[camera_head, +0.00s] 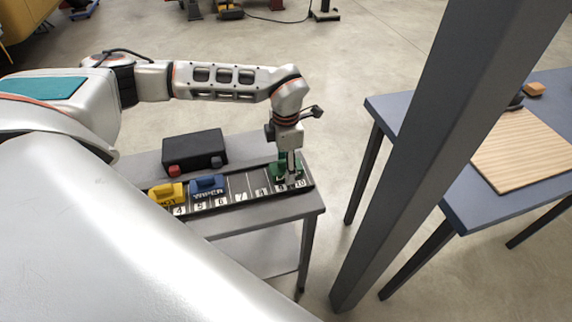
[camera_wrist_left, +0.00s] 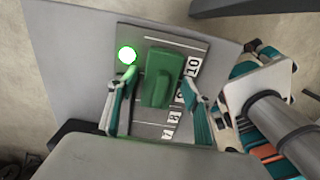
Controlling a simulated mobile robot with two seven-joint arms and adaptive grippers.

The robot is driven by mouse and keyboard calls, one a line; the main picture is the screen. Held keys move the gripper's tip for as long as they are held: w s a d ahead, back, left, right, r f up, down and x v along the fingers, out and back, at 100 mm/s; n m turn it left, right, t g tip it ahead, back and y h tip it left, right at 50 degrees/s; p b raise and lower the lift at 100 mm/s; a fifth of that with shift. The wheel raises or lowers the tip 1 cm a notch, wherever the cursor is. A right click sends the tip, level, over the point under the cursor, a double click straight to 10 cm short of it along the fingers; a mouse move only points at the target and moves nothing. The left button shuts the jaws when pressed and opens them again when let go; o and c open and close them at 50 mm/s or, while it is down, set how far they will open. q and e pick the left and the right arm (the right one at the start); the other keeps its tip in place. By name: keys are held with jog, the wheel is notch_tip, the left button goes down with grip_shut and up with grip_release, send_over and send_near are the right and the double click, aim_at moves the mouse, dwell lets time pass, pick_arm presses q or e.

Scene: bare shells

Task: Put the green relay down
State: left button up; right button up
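The green relay (camera_head: 277,169) is at the right end of the numbered rail (camera_head: 240,181), by the labels 9 and 10. In the left wrist view the relay (camera_wrist_left: 159,77) lies between my left gripper's fingers (camera_wrist_left: 159,90), with a gap visible on the left side. My left gripper (camera_head: 290,178) points down over it and is open. The relay looks seated on the rail, but its underside is hidden. A blue relay (camera_head: 207,187) and a yellow relay (camera_head: 166,194) sit farther left on the rail. My right gripper is not in view.
A black box (camera_head: 195,151) with a red block in front stands behind the rail on the grey table (camera_head: 258,213). A thick dark post (camera_head: 440,130) rises on the right. Beyond it, a blue table (camera_head: 475,207) carries a wooden board (camera_head: 525,150). A green light (camera_wrist_left: 127,55) glows beside the relay.

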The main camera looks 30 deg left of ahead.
pick_arm(q)
jog(key=shift+r, duration=0.1)
notch_tip(320, 180, up, 11)
jog(key=shift+f, duration=0.15)
jog(key=shift+r, duration=0.75)
